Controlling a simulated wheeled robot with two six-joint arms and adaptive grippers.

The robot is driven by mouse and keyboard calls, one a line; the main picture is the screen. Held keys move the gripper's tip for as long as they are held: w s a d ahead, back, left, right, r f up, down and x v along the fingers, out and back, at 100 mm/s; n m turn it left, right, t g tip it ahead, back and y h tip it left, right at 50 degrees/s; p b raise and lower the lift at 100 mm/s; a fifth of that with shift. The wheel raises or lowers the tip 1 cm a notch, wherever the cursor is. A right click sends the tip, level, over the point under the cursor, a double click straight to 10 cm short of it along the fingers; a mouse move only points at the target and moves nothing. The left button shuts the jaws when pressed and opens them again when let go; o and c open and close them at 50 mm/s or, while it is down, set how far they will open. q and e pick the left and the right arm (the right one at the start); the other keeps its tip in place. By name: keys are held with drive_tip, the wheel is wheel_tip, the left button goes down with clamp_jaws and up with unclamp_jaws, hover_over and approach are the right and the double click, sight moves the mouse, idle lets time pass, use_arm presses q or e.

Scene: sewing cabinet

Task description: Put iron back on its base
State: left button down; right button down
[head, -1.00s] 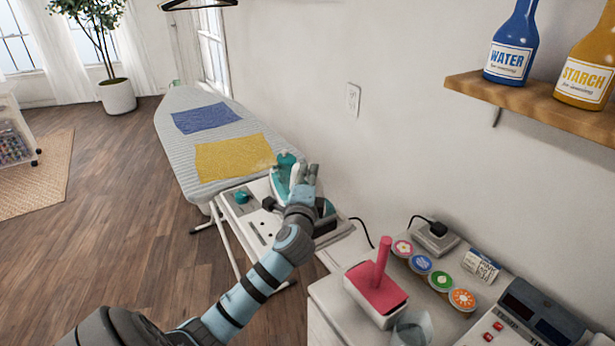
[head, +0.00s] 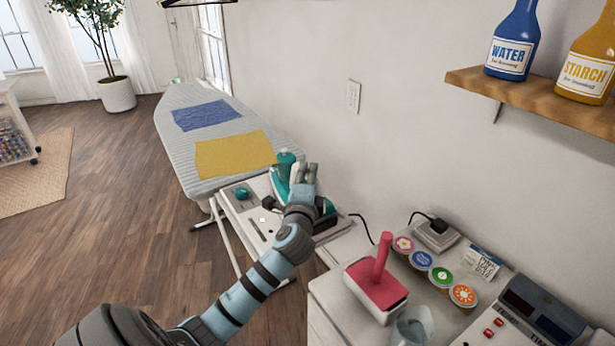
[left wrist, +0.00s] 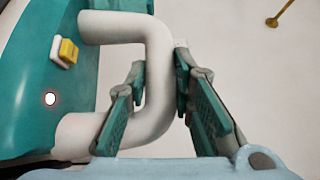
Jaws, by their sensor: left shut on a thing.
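The iron (head: 282,177) is teal with a pale handle. It is at the near end of the ironing board, over the white base unit (head: 248,215); my arm hides part of it, and I cannot tell whether it rests fully on the base. My left gripper (head: 304,173) is shut on the iron's handle. In the left wrist view the pale handle (left wrist: 157,75) passes between the gripper fingers (left wrist: 160,100), and the teal iron body (left wrist: 80,100) fills the left side. My right gripper is not in view.
The ironing board (head: 180,100) holds a blue cloth (head: 200,116) and a yellow cloth (head: 235,155). At right, a counter carries a pink-topped block (head: 378,284), several round lids (head: 421,260) and a clear cup (head: 410,328). A shelf (head: 525,95) holds bottles. The wall is close behind the iron.

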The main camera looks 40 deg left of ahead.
use_arm(q)
drive_tip(key=c, duration=1.3)
unclamp_jaws()
drive_tip(key=shift+s+d+r, duration=0.1)
drive_tip(key=shift+f, duration=0.2)
drive_tip(key=v, duration=1.2)
drive_tip(key=shift+r, duration=0.1)
